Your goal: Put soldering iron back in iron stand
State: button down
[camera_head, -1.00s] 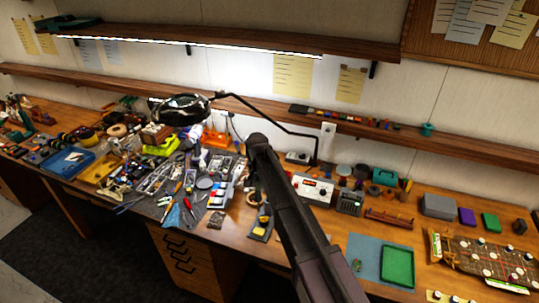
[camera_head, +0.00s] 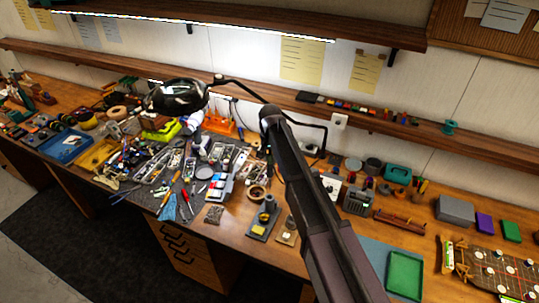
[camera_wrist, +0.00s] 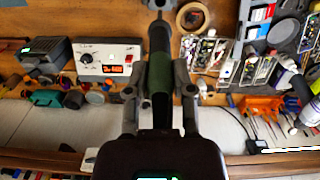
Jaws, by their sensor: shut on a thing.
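My gripper (camera_wrist: 157,72) is in the middle of the wrist view, its two fingers closed on either side of a dark green and black handle, which looks like the soldering iron (camera_wrist: 160,72). The iron points toward the top of that picture, and its tip is hard to make out. A small black stand with a round holder, likely the iron stand (camera_head: 263,217), is on the bench left of my arm in the head view. My gripper and the iron are hidden behind my arm in the head view.
A white station with a red display (camera_wrist: 108,60) lies left of my gripper in the wrist view. Tools and parts crowd the grey mat (camera_head: 150,198). A lamp (camera_head: 177,97) overhangs the bench. A green tray (camera_head: 405,272) lies at right.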

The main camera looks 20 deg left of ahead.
aim_at(270, 174)
jog(key=shift+s+r, duration=0.1)
dwell(0.3)
jog(key=shift+f+b, duration=2.15)
jog(key=shift+a+f+b, duration=0.1)
jog(key=shift+f+b, duration=4.5)
jog(key=shift+f, duration=0.05)
dwell(0.8)
